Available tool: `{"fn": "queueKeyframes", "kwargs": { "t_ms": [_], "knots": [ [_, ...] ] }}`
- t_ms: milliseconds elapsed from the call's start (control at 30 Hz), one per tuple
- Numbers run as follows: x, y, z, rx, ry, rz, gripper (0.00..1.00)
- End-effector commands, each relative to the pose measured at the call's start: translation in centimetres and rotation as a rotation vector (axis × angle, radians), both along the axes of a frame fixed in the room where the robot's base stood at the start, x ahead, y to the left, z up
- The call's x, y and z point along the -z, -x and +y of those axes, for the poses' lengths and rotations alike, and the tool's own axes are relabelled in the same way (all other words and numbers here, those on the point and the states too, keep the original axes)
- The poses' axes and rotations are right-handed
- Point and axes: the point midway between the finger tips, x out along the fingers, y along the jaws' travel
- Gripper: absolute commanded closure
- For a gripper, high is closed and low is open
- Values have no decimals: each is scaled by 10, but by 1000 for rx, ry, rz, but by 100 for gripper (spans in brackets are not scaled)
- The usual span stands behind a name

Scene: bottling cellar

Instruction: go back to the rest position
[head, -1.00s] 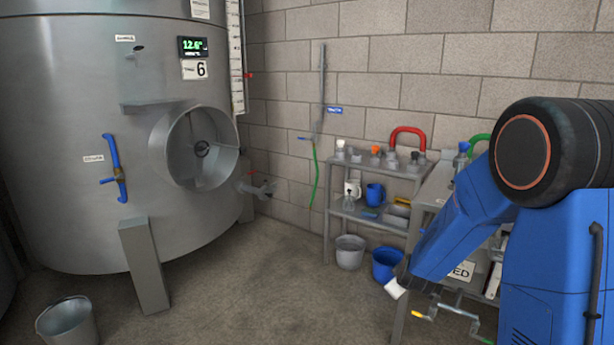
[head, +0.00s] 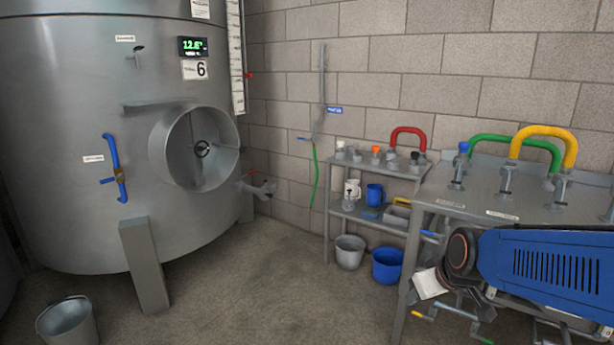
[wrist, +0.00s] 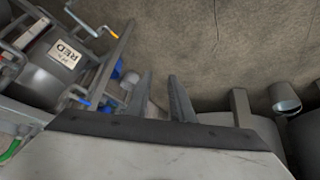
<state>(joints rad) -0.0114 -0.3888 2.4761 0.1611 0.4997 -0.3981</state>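My gripper (wrist: 160,76) shows in the wrist view as two grey fingers with a gap between them. Nothing is held between them, and their tips stand apart over the view of the floor. In the head view my blue arm is folded low at the right, in front of the steel table (head: 465,197). The gripper's fingers cannot be made out clearly there.
A large steel tank (head: 75,180) with an open round manway (head: 195,148) stands at left. A shelf rack (head: 370,168) stands by the wall, with a grey bucket (head: 349,252) and a blue bucket (head: 387,265) below. The middle floor is clear.

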Motion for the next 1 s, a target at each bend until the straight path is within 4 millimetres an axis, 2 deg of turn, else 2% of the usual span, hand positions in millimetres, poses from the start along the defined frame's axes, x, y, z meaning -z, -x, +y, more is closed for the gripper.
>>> {"fn": "queueKeyframes", "kwargs": {
  "t_ms": [200,400,533,733,1000],
  "knots": [
    [-19,65,-5,78,-28,51,79],
    [-27,124,-13,165,-43,103,79],
    [-29,155,-18,218,-48,129,79],
    [-29,181,-23,265,-49,153,79],
    [-29,184,-24,272,-49,156,79]
  ]
}}
